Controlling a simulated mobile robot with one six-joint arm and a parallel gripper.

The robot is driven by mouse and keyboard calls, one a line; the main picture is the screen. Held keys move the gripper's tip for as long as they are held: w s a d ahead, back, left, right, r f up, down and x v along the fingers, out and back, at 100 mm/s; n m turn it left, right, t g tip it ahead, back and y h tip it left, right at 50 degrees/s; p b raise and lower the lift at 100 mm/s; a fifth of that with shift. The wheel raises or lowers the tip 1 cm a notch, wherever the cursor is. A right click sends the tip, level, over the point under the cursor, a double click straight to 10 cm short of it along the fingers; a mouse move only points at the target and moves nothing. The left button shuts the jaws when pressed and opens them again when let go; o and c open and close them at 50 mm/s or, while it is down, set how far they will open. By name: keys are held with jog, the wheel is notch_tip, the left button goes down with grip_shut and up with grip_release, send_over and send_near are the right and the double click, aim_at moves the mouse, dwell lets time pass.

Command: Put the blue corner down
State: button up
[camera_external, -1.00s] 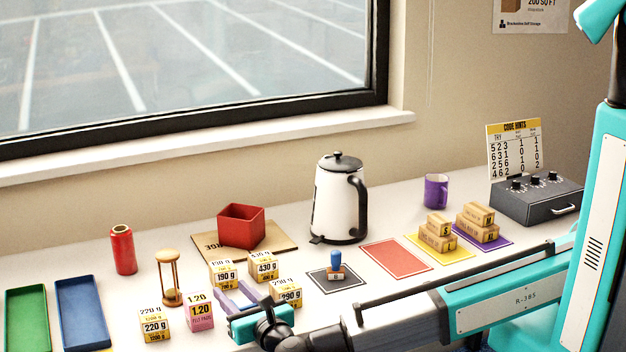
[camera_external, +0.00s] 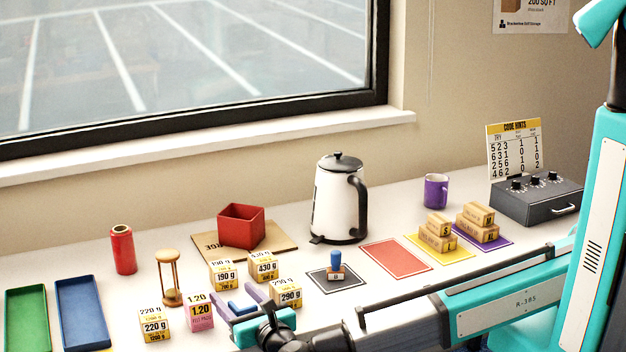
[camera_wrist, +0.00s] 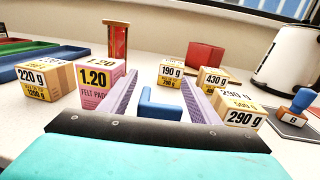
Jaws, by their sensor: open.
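The blue corner (camera_external: 243,308) is a small L-shaped piece that appears to rest on the white table, among the small cartons. It also shows in the wrist view (camera_wrist: 160,109), between the two pale purple fingers of my gripper (camera_wrist: 160,98). The fingers are spread apart, with a gap visible on each side of the corner. In the outside view, my gripper (camera_external: 240,300) is low over the table near its front edge, around the corner. Part of the corner's lower side is hidden by the gripper body.
A pink felt-pad carton (camera_wrist: 98,84) and a 220 g carton (camera_external: 154,324) stand left of my gripper. A 290 g carton (camera_external: 287,293) stands close on the right, with 190 g (camera_external: 223,274) and 430 g (camera_external: 263,266) cartons behind. An hourglass (camera_external: 169,278) stands beyond.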

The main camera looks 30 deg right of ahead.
jog(key=s+d+b, duration=0.1)
jog(key=s+b, duration=0.1)
jog(key=s, duration=1)
jog(key=shift+s+d+r, duration=0.2)
jog(key=shift+s+d, duration=0.1)
jog(key=shift+s, duration=0.1)
jog(key=c, duration=0.7)
jog(key=shift+o, duration=0.2)
